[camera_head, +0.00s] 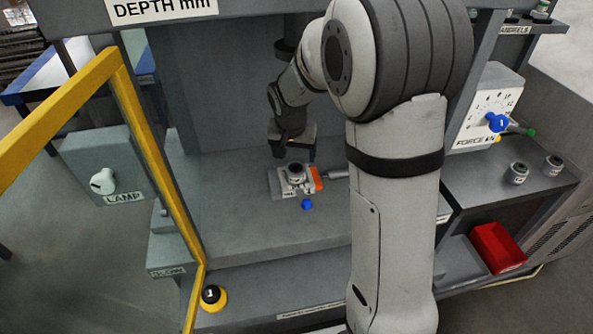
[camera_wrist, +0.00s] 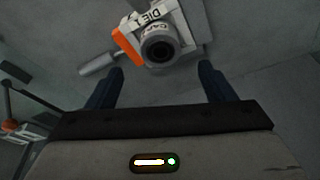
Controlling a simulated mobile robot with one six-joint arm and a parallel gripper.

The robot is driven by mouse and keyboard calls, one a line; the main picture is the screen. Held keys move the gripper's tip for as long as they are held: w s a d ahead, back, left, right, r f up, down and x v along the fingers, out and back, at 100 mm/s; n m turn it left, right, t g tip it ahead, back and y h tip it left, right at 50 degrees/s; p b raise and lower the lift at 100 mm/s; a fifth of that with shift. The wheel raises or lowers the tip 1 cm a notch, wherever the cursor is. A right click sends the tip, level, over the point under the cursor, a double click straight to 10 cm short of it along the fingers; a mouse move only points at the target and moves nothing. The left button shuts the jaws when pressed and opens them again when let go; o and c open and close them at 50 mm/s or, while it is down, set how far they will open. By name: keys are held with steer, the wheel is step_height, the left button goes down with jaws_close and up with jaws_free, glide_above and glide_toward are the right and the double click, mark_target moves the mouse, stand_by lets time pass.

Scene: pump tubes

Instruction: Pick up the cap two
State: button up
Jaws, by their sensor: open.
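A small round cap with a dark hollow top (camera_head: 296,171) sits on a light die block with an orange side on the press bed. In the wrist view the cap (camera_wrist: 158,47) shows part of a CAP label, with its number unreadable, and the block (camera_wrist: 176,18) reads DIE 1. My gripper (camera_head: 294,153) is open and empty, pointing down just above and behind the block. In the wrist view its two dark fingers (camera_wrist: 161,70) stand apart, with the cap just beyond their tips. Two similar grey pieces (camera_head: 517,173) (camera_head: 553,165) stand on the right-hand shelf; I cannot read their labels.
A blue knob (camera_head: 307,204) lies before the block, and a rod (camera_head: 336,174) runs beside it. A yellow guard frame (camera_head: 150,130) stands at the left. A red bin (camera_head: 497,247) sits lower right. The bed's front left is clear.

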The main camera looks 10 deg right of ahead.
mark_target(295, 167)
steer(key=p+x, duration=0.1)
steer(key=x, duration=0.7)
steer(key=shift+p, duration=0.35)
steer(key=shift+c, duration=0.6)
steer(key=c, duration=1.1)
steer(key=shift+c, duration=0.2)
